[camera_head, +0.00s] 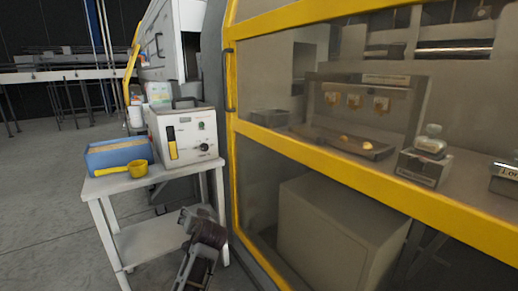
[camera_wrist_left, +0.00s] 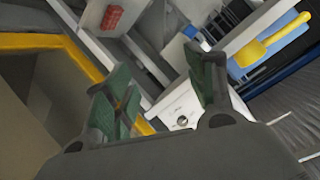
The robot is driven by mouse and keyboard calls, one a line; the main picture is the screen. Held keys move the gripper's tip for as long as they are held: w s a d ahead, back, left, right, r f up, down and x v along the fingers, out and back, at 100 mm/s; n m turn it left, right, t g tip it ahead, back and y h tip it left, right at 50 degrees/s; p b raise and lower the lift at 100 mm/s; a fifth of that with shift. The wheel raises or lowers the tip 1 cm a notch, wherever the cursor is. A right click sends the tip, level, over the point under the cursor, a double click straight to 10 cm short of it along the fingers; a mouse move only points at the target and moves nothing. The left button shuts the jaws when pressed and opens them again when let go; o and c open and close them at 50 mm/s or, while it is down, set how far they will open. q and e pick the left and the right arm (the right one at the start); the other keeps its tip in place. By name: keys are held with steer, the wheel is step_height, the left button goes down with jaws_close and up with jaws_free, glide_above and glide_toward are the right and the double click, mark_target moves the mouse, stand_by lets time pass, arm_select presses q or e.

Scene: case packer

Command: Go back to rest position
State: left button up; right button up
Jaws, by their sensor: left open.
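My left gripper (camera_head: 203,228) is low in the head view, in front of the right side of the small white table and beside the machine's yellow frame. In the left wrist view, its two green-padded fingers (camera_wrist_left: 165,95) stand apart with nothing between them. It is clear of the items on the table top. My right gripper does not show in either view.
A white table (camera_head: 110,183) holds a blue bin (camera_head: 105,158), a yellow scoop (camera_head: 137,169) and a white control box (camera_head: 184,138). The machine's yellow-framed glass door (camera_head: 330,167) fills the right side. Open floor (camera_head: 45,200) lies left.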

arm_select(q)
steer(key=s+a+f+g+h, duration=0.1)
steer(key=s+f+g+h, duration=0.3)
steer(key=s+f, duration=1.25)
steer(key=s+d+f+m+g+h, duration=0.1)
steer(key=s+g, duration=0.1)
steer(key=s, duration=0.8)
steer(key=s+d+f+m+g+h+p, duration=0.1)
steer(key=s+g+h, duration=0.1)
steer(key=s, duration=0.9)
steer(key=shift+d+f, duration=0.25)
steer(key=shift+d, duration=0.05)
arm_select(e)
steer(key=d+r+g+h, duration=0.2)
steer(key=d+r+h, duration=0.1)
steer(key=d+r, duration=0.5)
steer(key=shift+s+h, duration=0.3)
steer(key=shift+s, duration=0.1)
arm_select(q)
steer(key=shift+w+f+p, duration=0.15)
steer(key=shift+f+p, duration=0.1)
steer(key=shift+p, duration=0.55)
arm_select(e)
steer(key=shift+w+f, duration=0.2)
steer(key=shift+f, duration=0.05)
